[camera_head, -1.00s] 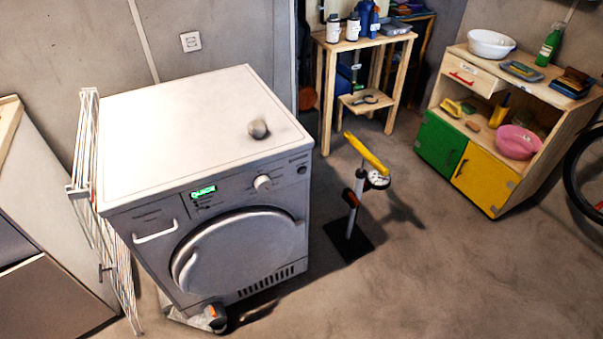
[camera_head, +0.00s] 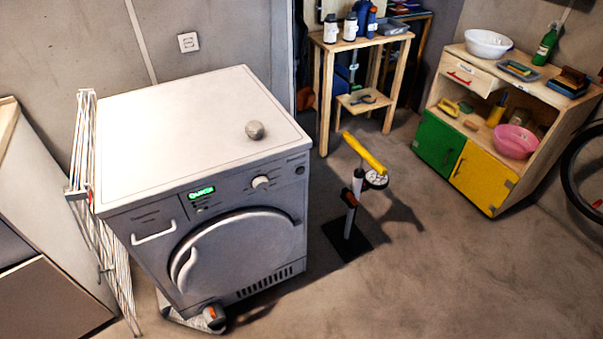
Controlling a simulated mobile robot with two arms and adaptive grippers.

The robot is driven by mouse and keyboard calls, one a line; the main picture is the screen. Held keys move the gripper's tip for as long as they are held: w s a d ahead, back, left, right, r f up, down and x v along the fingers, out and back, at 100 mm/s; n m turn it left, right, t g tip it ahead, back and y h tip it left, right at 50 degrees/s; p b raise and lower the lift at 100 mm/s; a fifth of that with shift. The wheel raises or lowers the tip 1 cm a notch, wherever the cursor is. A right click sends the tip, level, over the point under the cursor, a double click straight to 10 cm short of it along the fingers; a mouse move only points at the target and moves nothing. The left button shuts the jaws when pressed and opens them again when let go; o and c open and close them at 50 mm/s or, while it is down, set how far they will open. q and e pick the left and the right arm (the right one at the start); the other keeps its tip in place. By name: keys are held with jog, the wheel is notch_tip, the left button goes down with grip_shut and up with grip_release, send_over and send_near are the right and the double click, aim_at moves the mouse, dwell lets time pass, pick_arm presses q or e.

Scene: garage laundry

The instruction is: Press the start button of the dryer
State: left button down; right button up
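The dryer (camera_head: 200,140) stands left of centre, white on top with a grey front and a closed round door (camera_head: 237,252). Its control panel has a green lit display (camera_head: 201,193) and a round knob (camera_head: 260,182). A small dark round spot (camera_head: 299,171) sits at the panel's right end; I cannot tell for sure whether it is the start button. Neither of my grippers is in view.
A grey ball (camera_head: 255,130) lies on the dryer's top. A folded drying rack (camera_head: 98,220) leans at its left side. A floor pump (camera_head: 352,200) stands to its right. A green and yellow cabinet (camera_head: 490,150) is further right. The floor at front right is clear.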

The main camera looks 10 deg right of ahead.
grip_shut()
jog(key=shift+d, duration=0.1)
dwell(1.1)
